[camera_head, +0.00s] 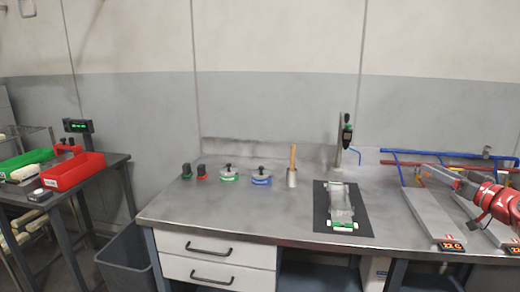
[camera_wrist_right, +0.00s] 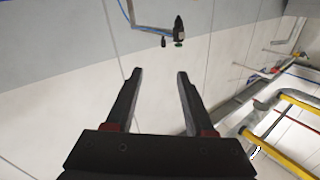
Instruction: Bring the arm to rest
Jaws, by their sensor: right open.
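My right arm, red and black, comes in from the right edge of the head view. Its gripper (camera_head: 437,172) is above the right end of the workbench, over the grey slanted plates. In the right wrist view the two dark fingers of the gripper (camera_wrist_right: 159,74) stand apart with nothing between them. Behind them is plain wall, with a dark hanging tool (camera_wrist_right: 179,30) beyond the fingertips. My left arm and gripper are not in view.
The steel workbench (camera_head: 270,215) holds a black mat (camera_head: 322,212) with a clear device, a wooden-handled tool in a cup (camera_head: 292,177), and small green, red and blue items. Grey plates (camera_head: 432,215) and blue and red pipes (camera_head: 400,170) lie near the arm. A red bin (camera_head: 75,172) stands left.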

